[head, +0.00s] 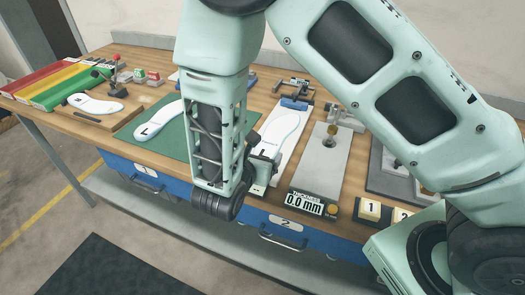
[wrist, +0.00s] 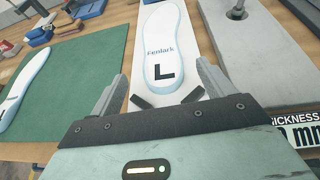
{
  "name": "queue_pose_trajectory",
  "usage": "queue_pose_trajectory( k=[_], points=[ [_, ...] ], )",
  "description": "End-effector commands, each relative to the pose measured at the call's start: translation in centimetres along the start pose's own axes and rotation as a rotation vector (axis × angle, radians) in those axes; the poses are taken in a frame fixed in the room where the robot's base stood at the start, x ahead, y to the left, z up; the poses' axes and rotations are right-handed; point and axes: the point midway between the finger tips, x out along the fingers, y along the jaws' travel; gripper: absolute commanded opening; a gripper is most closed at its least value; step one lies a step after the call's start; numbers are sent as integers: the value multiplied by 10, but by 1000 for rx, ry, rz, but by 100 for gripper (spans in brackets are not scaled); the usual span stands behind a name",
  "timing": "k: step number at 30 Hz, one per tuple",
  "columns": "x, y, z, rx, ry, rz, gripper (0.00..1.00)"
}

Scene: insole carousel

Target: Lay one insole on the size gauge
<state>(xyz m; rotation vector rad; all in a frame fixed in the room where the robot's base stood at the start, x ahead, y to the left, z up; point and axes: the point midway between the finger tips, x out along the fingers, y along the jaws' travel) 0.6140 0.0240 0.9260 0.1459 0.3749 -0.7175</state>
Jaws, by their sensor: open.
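In the head view the insole (head: 281,128) and gauge (head: 300,125) are partly hidden by my arm. My gripper (wrist: 160,88) is open and empty, its fingers either side of the heel end; I cannot tell whether they touch anything. A second insole marked "L" (head: 158,121) lies on the green mat (head: 140,138) to the left.
The thickness gauge (head: 318,160), reading 0.0 mm, stands right of the size gauge. Another insole (head: 95,103) lies on a wooden board at left, beside red, yellow and green trays (head: 55,88). Blue drawers (head: 285,228) are below the bench edge.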

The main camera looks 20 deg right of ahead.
Motion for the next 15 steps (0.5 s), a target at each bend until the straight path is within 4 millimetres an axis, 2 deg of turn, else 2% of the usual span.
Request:
queue_pose_trajectory(
  k=[1, 6, 10, 15],
  points=[
    [-12, 1, -1, 2, -1, 5, 81],
    [-48, 1, -1, 0, -1, 4, 81],
    [-67, 0, -1, 1, 0, 2, 81],
    [-80, -2, 1, 7, 4, -7, 81]
  ],
)
